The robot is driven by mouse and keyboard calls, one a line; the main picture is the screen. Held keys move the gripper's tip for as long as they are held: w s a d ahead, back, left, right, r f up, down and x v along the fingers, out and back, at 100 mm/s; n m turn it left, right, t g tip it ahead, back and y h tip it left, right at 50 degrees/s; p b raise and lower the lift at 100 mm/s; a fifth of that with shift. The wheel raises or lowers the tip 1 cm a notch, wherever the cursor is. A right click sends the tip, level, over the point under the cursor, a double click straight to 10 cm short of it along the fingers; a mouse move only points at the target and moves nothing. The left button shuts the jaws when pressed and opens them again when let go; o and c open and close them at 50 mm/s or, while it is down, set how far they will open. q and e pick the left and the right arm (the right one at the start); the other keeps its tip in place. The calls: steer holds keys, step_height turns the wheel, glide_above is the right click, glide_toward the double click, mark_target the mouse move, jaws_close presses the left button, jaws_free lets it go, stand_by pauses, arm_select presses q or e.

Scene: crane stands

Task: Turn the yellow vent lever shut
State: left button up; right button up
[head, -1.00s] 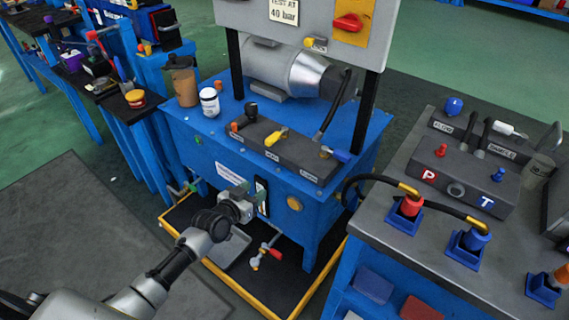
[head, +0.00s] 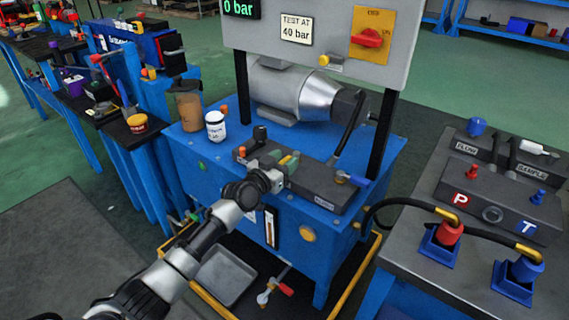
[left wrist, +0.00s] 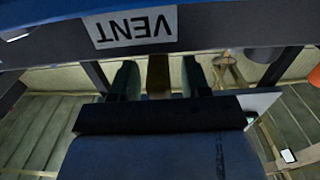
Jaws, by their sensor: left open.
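The yellow vent lever (head: 285,160) is on the dark valve block (head: 322,184) on top of the blue unit, mostly hidden by my left gripper (head: 284,163). In the left wrist view, a brownish-yellow bar (left wrist: 158,76), which looks like the lever in shade, stands between the two dark green fingers of my left gripper (left wrist: 159,80). Gaps show on both sides, so the fingers are around it and apart from it. The VENT label (left wrist: 133,27) reads upside down just above. My right gripper is not in view.
A black knob (head: 260,132) and a blue-handled lever (head: 352,179) sit on the same block. A white jar (head: 215,126) and a brown cup (head: 188,106) stand at the left. A panel (head: 310,50) rises behind, with a 0 bar display (head: 240,9).

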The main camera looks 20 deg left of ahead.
arm_select(q)
steer(key=shift+w+d, duration=0.1)
steer(key=shift+w, duration=0.1)
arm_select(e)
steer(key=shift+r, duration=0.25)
arm_select(q)
jaws_close()
